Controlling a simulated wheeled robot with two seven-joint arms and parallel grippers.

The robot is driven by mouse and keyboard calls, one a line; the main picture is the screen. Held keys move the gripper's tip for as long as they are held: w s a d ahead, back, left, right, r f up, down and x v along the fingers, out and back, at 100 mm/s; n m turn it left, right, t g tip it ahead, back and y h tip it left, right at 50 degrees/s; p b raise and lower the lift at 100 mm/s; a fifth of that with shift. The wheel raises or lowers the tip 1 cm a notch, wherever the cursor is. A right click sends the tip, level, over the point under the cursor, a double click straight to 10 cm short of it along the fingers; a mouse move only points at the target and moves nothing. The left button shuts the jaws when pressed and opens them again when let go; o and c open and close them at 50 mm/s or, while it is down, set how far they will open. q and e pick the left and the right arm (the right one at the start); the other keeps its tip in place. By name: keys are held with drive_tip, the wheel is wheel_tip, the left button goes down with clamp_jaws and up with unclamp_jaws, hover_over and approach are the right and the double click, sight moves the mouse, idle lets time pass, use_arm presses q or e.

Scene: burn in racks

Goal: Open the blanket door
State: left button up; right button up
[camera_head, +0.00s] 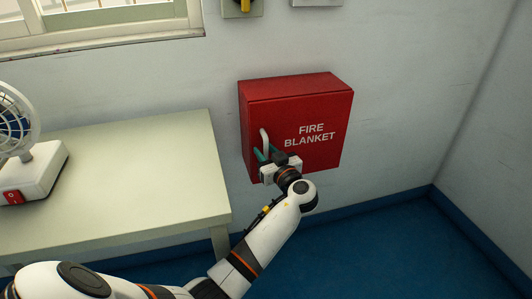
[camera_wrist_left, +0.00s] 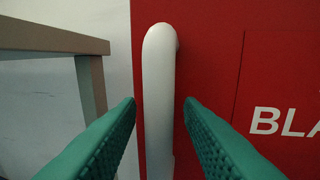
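The red fire blanket box (camera_head: 325,155) hangs on the wall, and its door looks closed. White letters on the door read FIRE BLANKET. A white upright handle (camera_head: 264,141) is at the left side of the door; it also shows in the left wrist view (camera_wrist_left: 159,95). My left gripper (camera_head: 265,154) is at the handle's lower part. In the left wrist view its two green fingers (camera_wrist_left: 160,120) stand open, one on each side of the handle, with gaps between them and it. My right gripper is in neither view.
A pale table (camera_head: 120,170) stands left of the box, and its edge and leg show at left in the wrist view. A white fan (camera_head: 35,165) with a red switch is on it. A yellow switch (camera_head: 244,6) is on the wall above. Blue floor (camera_head: 370,255) is clear at right.

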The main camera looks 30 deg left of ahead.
use_arm(q)
drive_tip(key=shift+c, duration=0.4)
clamp_jaws()
